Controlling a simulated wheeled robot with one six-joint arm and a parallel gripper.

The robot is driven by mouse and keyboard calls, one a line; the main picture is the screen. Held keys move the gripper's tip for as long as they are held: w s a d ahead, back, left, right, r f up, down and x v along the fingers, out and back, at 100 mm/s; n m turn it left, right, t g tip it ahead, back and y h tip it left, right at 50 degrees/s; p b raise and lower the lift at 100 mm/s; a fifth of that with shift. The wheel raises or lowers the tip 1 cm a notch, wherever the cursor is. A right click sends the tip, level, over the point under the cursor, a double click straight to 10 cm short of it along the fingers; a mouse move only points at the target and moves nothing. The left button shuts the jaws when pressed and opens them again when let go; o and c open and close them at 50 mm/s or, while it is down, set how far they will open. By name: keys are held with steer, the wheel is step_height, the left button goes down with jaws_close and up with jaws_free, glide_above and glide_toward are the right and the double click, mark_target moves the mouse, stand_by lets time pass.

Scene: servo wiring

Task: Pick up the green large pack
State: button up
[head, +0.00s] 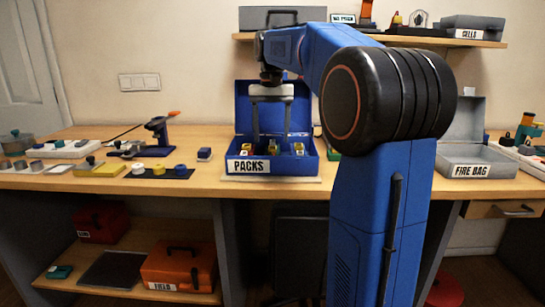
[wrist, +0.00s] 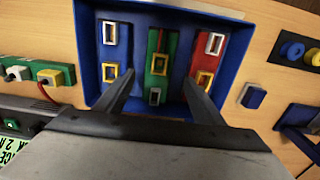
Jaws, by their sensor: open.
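The green large pack (wrist: 160,82) lies in the middle compartment of the open blue PACKS box (wrist: 92,60), with a yellow frame and a grey frame on its top. My gripper (wrist: 158,76) is open and points down over the box, its two fingers on either side of the green pack in the wrist view. Nothing is between the fingers that I can see held. In the head view my gripper (head: 272,136) hangs over the box (head: 310,165), in front of its raised lid. The pack's green body is mostly hidden there by the box front.
A blue pack (wrist: 112,50) and a red pack (wrist: 207,62) lie in the compartments on either side. Box walls and dividers stand close to the fingers. A small blue block (head: 204,154) sits left of the PACKS box.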

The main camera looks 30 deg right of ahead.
mark_target(273, 150)
steer(key=shift+s+d+f, duration=0.1)
steer(key=shift+s+f, duration=0.05)
steer(key=shift+f, duration=1.35)
steer(key=shift+s+f, duration=0.1)
steer(key=shift+f, duration=1.4)
jaws_close()
steer(key=shift+r, duration=0.15)
